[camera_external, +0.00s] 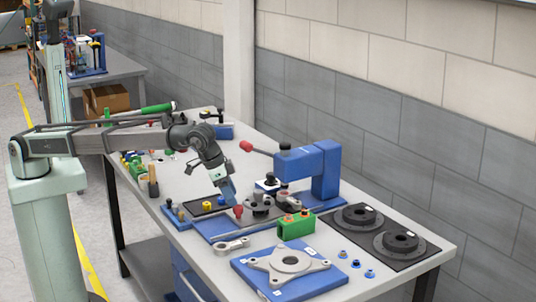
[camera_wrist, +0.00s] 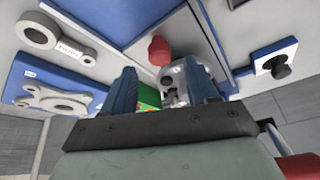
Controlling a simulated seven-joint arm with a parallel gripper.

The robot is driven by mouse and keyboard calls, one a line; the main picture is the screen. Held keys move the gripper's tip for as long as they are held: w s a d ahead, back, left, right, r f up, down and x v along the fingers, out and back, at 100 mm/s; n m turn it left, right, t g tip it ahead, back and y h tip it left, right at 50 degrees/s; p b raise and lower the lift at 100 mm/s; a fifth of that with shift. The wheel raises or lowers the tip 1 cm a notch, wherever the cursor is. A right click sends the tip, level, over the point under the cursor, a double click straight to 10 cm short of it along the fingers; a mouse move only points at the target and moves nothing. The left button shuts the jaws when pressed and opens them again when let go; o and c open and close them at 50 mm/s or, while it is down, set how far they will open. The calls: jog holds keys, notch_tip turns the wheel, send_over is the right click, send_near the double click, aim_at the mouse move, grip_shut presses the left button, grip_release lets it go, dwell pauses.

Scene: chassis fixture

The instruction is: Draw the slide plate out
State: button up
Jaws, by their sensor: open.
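A red knob (camera_external: 238,211) stands at the front edge of a flat grey plate on a blue base (camera_external: 211,229), which looks like the slide plate. The knob also shows in the wrist view (camera_wrist: 160,50), beside the grey plate (camera_wrist: 180,27) with its blue border. My gripper (camera_external: 229,195) points down at an angle, close to the knob. In the wrist view its two blue fingers (camera_wrist: 163,85) are apart, with the knob seen just beyond their tips. Nothing is held between them. I cannot tell whether a finger touches the knob.
A blue press (camera_external: 325,170) with a red-ended lever (camera_external: 246,146) stands behind the plate. A green block (camera_external: 296,224) sits to its right. A grey link (camera_external: 232,245) and a blue plate with a bracket (camera_external: 262,282) lie in front. A black mat (camera_external: 412,262) carries round parts.

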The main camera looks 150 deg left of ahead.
aim_at(237, 206)
jog(key=shift+x, duration=2.2)
grip_shut()
